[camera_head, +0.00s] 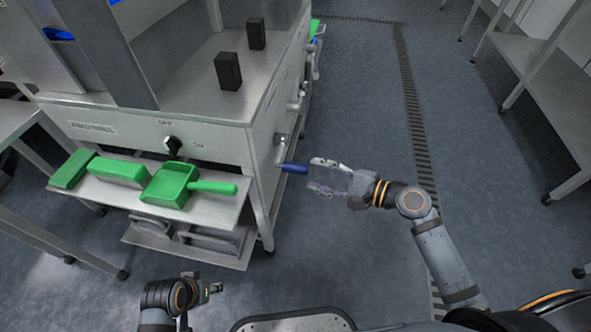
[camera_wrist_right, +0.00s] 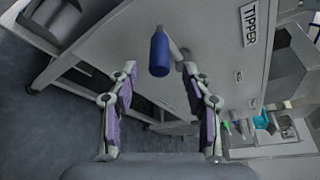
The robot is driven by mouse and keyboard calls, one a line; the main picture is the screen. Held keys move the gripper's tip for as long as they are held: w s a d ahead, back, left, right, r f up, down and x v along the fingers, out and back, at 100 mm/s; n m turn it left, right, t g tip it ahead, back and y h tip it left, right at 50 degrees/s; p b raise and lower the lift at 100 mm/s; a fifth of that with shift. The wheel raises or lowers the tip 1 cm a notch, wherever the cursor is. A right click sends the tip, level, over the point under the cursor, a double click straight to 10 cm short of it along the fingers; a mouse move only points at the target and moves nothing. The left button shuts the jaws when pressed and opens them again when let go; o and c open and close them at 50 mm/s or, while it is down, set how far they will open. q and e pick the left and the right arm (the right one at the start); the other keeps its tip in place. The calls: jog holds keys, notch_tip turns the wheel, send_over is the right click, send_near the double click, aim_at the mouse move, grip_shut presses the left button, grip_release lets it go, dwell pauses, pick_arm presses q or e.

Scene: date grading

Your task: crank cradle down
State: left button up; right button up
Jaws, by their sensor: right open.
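The crank has a blue grip (camera_head: 294,168) that sticks out from the right side of the steel machine, on a metal arm. In the right wrist view the blue grip (camera_wrist_right: 159,55) lies ahead, between the lines of the two fingers. My right gripper (camera_head: 317,175) is open and empty, with its fingertips just to the right of the grip and not closed on it. My left gripper (camera_head: 208,284) is low in the head view, away from the crank, and its jaw opening is unclear. I cannot make out the cradle.
The steel machine (camera_head: 215,138) has a front shelf with a green dustpan (camera_head: 168,185) and green blocks. Open floor (camera_head: 350,70) with a drain strip lies to the right, and a steel rack (camera_head: 545,85) stands beyond.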

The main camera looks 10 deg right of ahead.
aim_at(295, 168)
jog(key=b+x, duration=0.1)
jog(key=x, duration=0.6)
jog(key=shift+w+a, duration=0.15)
jog(key=shift+f, duration=0.1)
grip_shut()
